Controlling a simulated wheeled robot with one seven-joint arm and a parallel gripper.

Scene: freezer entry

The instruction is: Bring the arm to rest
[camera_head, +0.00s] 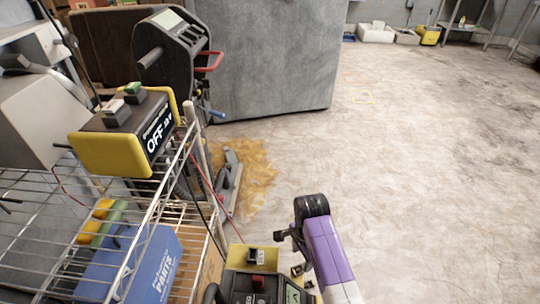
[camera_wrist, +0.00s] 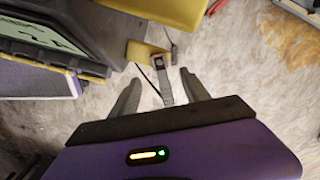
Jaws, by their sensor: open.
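My arm, purple and white with a black wrist joint, shows at the bottom centre of the head view. My gripper (camera_head: 283,236) is at its left side there, small and dark. In the wrist view my gripper (camera_wrist: 160,90) has its two grey fingers spread apart with nothing held between them. Beyond the fingers, a yellow piece with a grey strap or lever (camera_wrist: 160,75) shows below, apart from them as far as I can tell.
A wire shelf (camera_head: 90,225) at left holds a blue parts box (camera_head: 130,265) and a yellow-black OFF box (camera_head: 125,135). A yellow-black device (camera_head: 250,285) stands close by my arm. A grey block (camera_head: 270,60) stands behind. The floor (camera_head: 420,170) at right is clear.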

